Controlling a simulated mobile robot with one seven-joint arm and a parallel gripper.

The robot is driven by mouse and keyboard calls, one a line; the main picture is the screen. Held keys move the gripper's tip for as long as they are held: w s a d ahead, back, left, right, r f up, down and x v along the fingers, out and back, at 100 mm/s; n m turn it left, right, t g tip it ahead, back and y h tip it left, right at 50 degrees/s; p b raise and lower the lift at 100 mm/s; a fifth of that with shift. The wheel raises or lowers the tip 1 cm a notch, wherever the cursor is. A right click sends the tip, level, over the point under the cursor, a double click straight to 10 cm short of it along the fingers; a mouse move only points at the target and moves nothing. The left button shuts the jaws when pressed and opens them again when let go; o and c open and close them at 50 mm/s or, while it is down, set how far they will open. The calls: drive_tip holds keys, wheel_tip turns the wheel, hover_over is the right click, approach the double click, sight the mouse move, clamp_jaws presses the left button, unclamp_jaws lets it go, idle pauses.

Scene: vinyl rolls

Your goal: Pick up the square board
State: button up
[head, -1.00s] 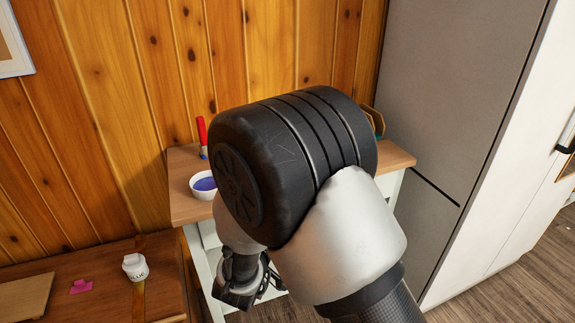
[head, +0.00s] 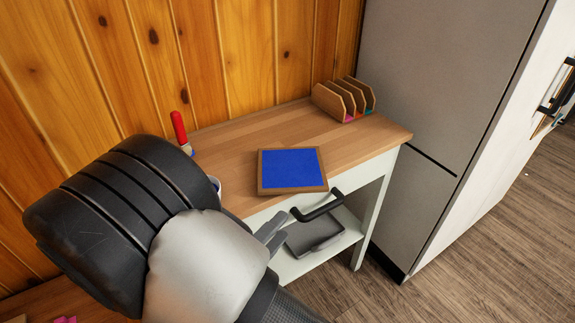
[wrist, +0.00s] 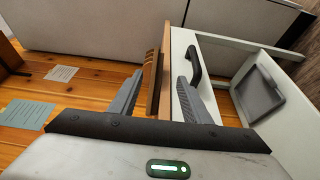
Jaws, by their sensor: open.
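The square board (head: 292,168) lies flat near the front edge of the wooden tabletop, with a blue face and a brown wooden border. My gripper (head: 272,230) is in front of and just below the board's near left corner in the head view, partly hidden by my arm. In the wrist view my gripper (wrist: 158,98) is open, with a brown slab, apparently the board (wrist: 153,88), seen edge-on between the fingers. I cannot tell whether either finger touches it.
A black drawer handle (head: 318,207) sticks out close to my gripper. A wooden rack (head: 343,100) stands at the tabletop's back right, and a red-handled brush (head: 179,128) at the back left. A bowl (head: 215,184) is mostly hidden by my arm. A grey fridge (head: 440,90) stands right.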

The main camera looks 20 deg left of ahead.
drive_tip(key=b, duration=0.2)
approach(317, 186)
drive_tip(key=w+d+f, duration=0.2)
drive_tip(key=w, duration=0.3)
drive_tip(key=shift+a+r+b+x, duration=0.1)
drive_tip(key=shift+b+x, duration=0.2)
drive_tip(key=shift+x, duration=0.7)
drive_tip(key=shift+a+r+b+x, duration=0.1)
drive_tip(key=shift+b+x, duration=0.25)
drive_tip(key=shift+x, duration=0.65)
drive_tip(key=shift+a+r+b+x, duration=0.15)
drive_tip(key=shift+b+x, duration=0.15)
drive_tip(key=shift+x, duration=0.7)
drive_tip(key=shift+w, duration=0.1)
clamp_jaws()
